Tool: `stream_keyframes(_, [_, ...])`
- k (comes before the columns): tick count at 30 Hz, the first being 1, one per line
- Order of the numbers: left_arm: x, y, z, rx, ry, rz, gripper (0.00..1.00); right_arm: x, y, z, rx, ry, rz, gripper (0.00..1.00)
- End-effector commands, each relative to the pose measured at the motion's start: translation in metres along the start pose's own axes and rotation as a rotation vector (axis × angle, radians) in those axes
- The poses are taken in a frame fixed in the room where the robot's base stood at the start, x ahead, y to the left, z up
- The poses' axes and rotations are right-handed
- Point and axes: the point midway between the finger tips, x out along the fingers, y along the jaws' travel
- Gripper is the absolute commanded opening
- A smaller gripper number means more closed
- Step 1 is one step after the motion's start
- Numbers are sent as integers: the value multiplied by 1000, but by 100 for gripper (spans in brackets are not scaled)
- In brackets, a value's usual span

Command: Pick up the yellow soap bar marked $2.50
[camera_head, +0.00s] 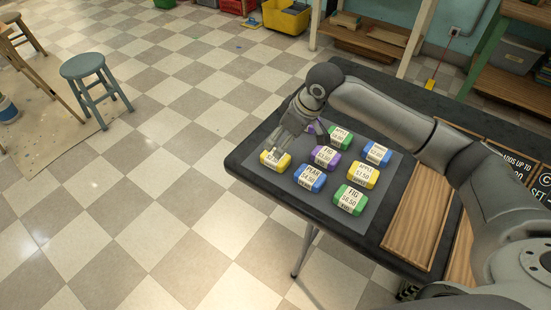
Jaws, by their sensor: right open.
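A yellow soap bar (269,162) with a white paper band lies at the left edge of the grey mat (298,213); its price looks like $2.50, but the print is small and partly covered. My right gripper (279,148) is open, pointing down, with its fingertips at the far side of this bar. I cannot tell whether they touch it. A second yellow bar (372,181), with a band that seems to read $1.50, lies to the right on the mat. My left gripper is not in view.
Close by lie a purple bar (325,158), blue bars (310,178) (377,153) and green bars (350,200) (341,138). Another purple bar (314,127) is partly hidden behind my gripper. Wooden boards (421,213) lie right of the mat. The dark table's (238,161) left edge is near.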

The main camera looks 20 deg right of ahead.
Motion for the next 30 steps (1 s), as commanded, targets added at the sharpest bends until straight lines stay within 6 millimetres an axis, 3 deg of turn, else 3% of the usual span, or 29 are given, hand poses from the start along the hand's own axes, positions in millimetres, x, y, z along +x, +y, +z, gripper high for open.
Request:
stream_keyframes(3, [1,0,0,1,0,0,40,20,-1,1,1,-2,-2,74])
stream_keyframes(11, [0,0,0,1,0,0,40,41,-1,4,-1,-1,-1,74])
stream_keyframes(18, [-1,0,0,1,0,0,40,76,-2,11,-1,0,-1,74])
stream_keyframes(28, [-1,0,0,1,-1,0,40,84,-1,11,-2,1,1,74])
stream_keyframes(30, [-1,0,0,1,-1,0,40,84,-1,11,-2,1,1,66])
